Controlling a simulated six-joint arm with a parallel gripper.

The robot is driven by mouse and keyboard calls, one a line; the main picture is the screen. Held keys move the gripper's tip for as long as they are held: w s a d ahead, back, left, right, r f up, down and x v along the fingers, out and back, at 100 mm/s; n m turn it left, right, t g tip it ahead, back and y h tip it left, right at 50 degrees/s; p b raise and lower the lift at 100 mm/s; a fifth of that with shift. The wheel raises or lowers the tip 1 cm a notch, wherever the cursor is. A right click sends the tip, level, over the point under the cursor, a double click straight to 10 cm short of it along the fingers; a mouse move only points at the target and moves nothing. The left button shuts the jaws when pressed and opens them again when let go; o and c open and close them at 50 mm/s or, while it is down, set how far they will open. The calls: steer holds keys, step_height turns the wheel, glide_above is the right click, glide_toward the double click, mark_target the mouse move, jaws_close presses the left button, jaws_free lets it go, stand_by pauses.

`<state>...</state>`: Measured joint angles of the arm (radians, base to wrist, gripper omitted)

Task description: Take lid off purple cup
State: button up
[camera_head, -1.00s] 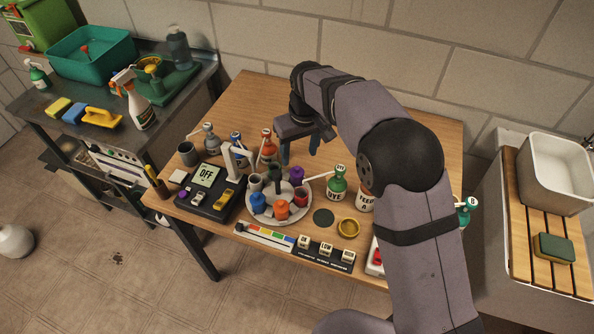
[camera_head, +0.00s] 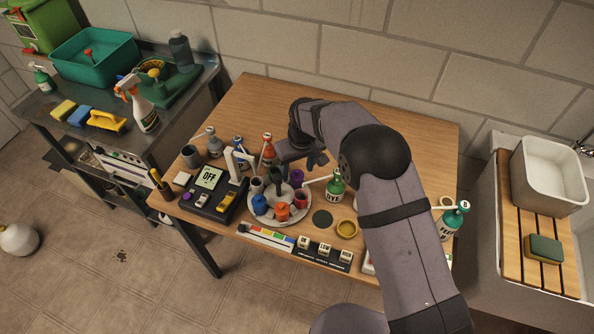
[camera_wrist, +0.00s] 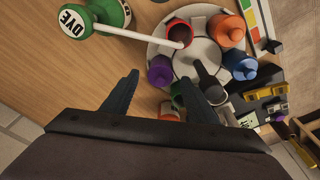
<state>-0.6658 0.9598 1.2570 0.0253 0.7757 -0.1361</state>
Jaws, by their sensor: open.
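The purple cup (camera_head: 296,177) stands at the back right of the round white tray (camera_head: 262,216), and its top shows purple. In the wrist view the purple cup (camera_wrist: 160,70) lies between and just beyond my two fingertips. My gripper (camera_wrist: 160,82) is open with nothing between its fingers. In the head view my gripper (camera_head: 288,157) is just behind and above the purple cup. I cannot tell its exact height or whether it touches the cup. The lid's edge is too small to make out.
The tray also holds a red cup (camera_wrist: 180,32), an orange cup (camera_wrist: 226,29), a blue cup (camera_wrist: 240,64) and a dark central handle (camera_wrist: 207,85). A green DYE bottle (camera_head: 336,189) points its white spout across the tray. An orange bottle (camera_head: 268,149) stands close behind.

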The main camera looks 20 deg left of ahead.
steer(key=shift+f, duration=0.15)
steer(key=c, duration=1.1)
